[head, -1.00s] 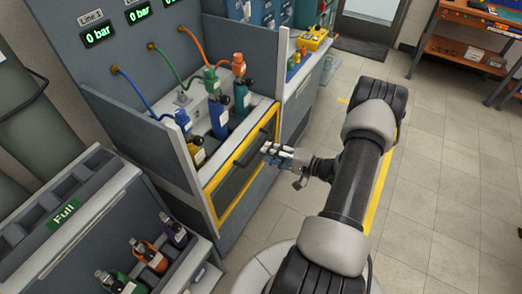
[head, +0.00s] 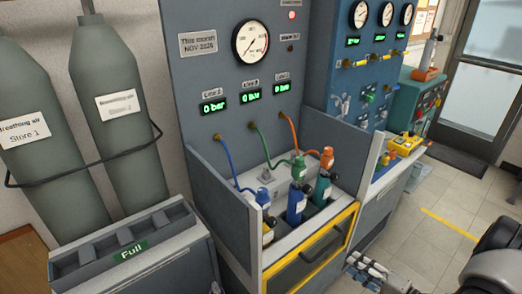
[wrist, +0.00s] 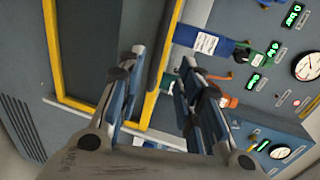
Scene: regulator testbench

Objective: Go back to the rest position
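My gripper (head: 368,266) is at the bottom right of the head view, in front of the yellow-framed bench door (head: 310,248) and apart from it. In the wrist view my gripper (wrist: 162,72) has its two fingers spread with nothing between them. The wrist view is tilted sideways and shows the yellow frame (wrist: 152,100) and the bench front beyond the fingers. Part of my arm shows at the right edge of the head view.
The test bench holds several bottles, including a blue one (head: 296,203), with hoses to the panel. The "Full" rack (head: 132,250) stands at the left. A yellow device (head: 402,143) sits on the right counter. Tiled floor (head: 440,200) is free at the right.

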